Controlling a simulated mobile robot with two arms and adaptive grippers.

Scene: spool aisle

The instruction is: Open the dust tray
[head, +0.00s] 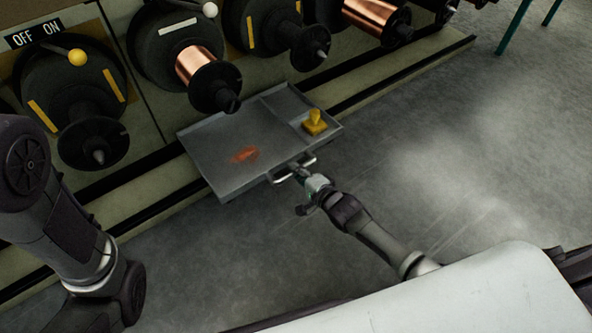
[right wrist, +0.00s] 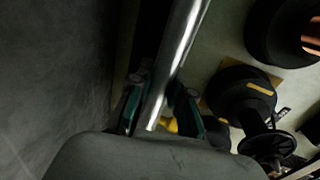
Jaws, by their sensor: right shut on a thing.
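The grey dust tray (head: 215,150) stands out from the base of the machine, pulled open over the floor. A rusty-orange patch (head: 245,155) lies on its floor, and a yellow object (head: 314,122) sits in its right-hand compartment. My right gripper (head: 299,172) is at the tray's front and shut on the metal bar handle (head: 283,179). In the right wrist view the bar handle (right wrist: 178,60) runs between the green-edged fingers of the right gripper (right wrist: 160,110). My left arm shows at the left of the head view, but its gripper is out of view.
Black spools (head: 92,115) on the machine front overhang the tray's back, some wound with copper wire (head: 195,64). An OFF/ON plate (head: 34,33) and a yellow-knobbed lever (head: 77,57) are at upper left. The concrete floor (head: 430,150) to the right is clear.

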